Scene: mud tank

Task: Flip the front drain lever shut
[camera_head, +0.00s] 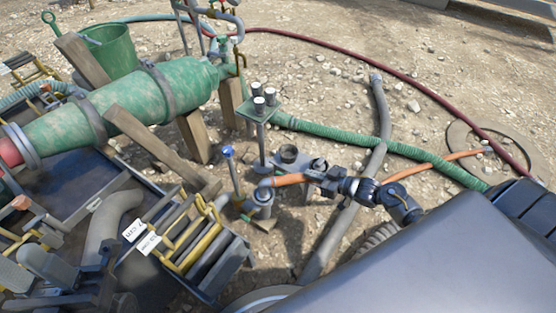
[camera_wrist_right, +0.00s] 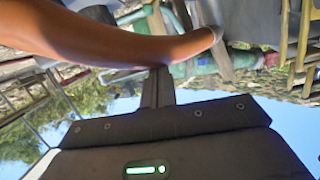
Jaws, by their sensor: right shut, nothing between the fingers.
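In the head view, a thin upright rod with a blue knob (camera_head: 228,152) stands just left of a round grey metal fitting (camera_head: 262,197). I cannot tell for sure which part is the front drain lever. My right gripper (camera_head: 314,176) is beside an orange hose (camera_head: 286,180) that runs to the fitting. In the right wrist view, my shut fingers (camera_wrist_right: 158,86) are empty, and the orange hose (camera_wrist_right: 110,42) crosses close by them; I cannot tell whether they touch. My left gripper is not in view.
A green tank (camera_head: 125,100) lies on wooden props at the left. A rack with yellow rails (camera_head: 188,235) stands at lower left. A grey pipe (camera_head: 378,110) and a green ribbed hose (camera_head: 330,132) cross the stony ground. A green bucket (camera_head: 112,50) is at the back left.

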